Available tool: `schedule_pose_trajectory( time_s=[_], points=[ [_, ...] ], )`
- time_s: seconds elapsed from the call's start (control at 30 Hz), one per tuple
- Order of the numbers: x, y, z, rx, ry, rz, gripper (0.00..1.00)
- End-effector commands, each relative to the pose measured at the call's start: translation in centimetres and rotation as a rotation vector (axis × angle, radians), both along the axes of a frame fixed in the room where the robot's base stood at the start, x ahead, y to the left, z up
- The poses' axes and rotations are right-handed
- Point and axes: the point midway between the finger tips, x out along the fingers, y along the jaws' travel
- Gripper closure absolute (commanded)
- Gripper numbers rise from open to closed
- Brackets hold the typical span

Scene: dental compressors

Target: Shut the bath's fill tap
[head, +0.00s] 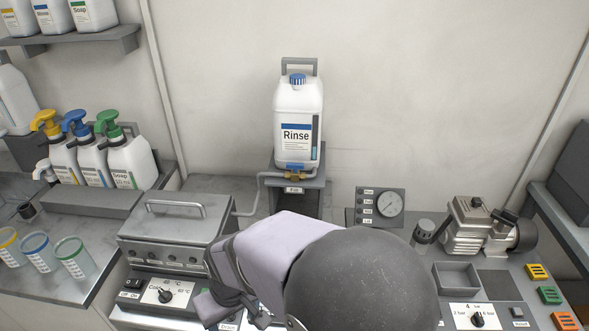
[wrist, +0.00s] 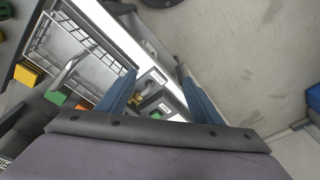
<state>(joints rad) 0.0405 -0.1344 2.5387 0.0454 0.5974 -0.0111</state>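The fill tap (head: 296,173), brass with a blue handle, sits under the white Rinse container (head: 298,125) in the head view. A label (head: 293,190) reading Fill is on the stand below it. A pipe runs from there towards the steel bath (head: 178,219). Too small to tell whether the tap is open. My gripper (wrist: 157,75) shows two blue fingers spread apart in the wrist view, with nothing held between them. A brass-coloured fitting (wrist: 136,98) shows beside the left finger, partly hidden. In the head view, my arm hides the area in front of the stand.
Pump bottles (head: 97,155) and cups (head: 40,252) stand on the left bench. A gauge panel (head: 381,205) and compressor (head: 475,226) are at right. The wrist view shows a wire basket (wrist: 72,48) at upper left. The wall behind is bare.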

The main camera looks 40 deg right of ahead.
Motion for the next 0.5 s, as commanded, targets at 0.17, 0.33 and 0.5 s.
schedule_pose_trajectory(
  time_s=[0.17,0.33,0.5],
  points=[
    [8.3,-3.1,2.3,0.019,-0.31,-0.171,0.41],
    [15.4,-9.5,7.8,-0.02,-0.66,-0.373,0.41],
    [17.9,-15.8,7.2,-0.158,-0.896,-0.458,0.41]
  ],
)
